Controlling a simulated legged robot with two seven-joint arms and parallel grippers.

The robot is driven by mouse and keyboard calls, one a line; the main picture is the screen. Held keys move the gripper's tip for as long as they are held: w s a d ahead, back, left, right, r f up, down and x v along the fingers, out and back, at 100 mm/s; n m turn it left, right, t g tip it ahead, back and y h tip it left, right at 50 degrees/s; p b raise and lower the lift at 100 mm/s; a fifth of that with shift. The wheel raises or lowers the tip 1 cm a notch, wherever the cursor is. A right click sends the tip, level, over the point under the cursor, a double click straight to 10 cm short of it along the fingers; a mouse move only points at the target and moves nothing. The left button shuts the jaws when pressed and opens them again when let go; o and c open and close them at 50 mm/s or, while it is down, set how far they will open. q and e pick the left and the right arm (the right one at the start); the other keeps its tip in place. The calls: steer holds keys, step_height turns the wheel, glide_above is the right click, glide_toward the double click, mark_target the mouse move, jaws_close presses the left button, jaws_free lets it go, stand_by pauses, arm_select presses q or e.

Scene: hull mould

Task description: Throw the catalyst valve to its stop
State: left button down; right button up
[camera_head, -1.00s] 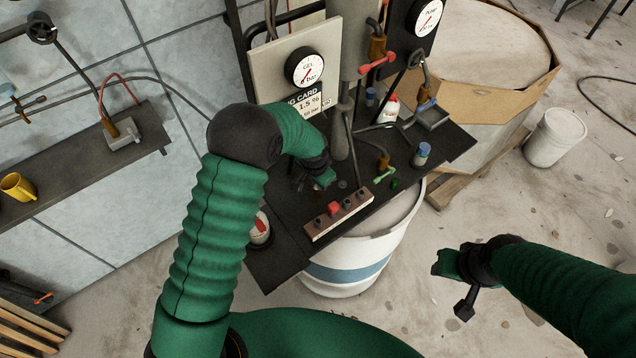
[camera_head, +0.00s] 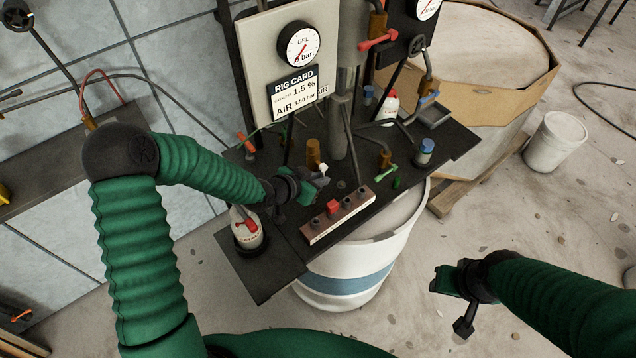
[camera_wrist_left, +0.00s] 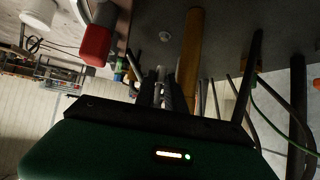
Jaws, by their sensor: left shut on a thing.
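My left gripper (camera_head: 318,181) is low over the dark rig deck (camera_head: 270,270), its jaws pointing right. It is shut on a small handle with a white knob (camera_head: 323,168), beside an upright brass valve body (camera_head: 313,153). I take this to be the catalyst valve; no label on it is readable. In the left wrist view the brass body (camera_wrist_left: 190,60) stands just beyond the fingers (camera_wrist_left: 162,90), and the gripped part is mostly hidden. My right gripper (camera_head: 437,280) hangs over the floor at right, empty and seemingly open.
A strip with a red switch (camera_head: 333,207) lies just in front of the left gripper. Green-handled (camera_head: 386,172) and red-handled (camera_head: 378,39) valves stand right and behind. A red-topped bottle (camera_head: 247,230) is under my left forearm. A white drum (camera_head: 345,270) stands below.

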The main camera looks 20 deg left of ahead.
arm_select(q)
steer(key=shift+w+r, duration=0.2)
steer(key=shift+w, duration=0.1)
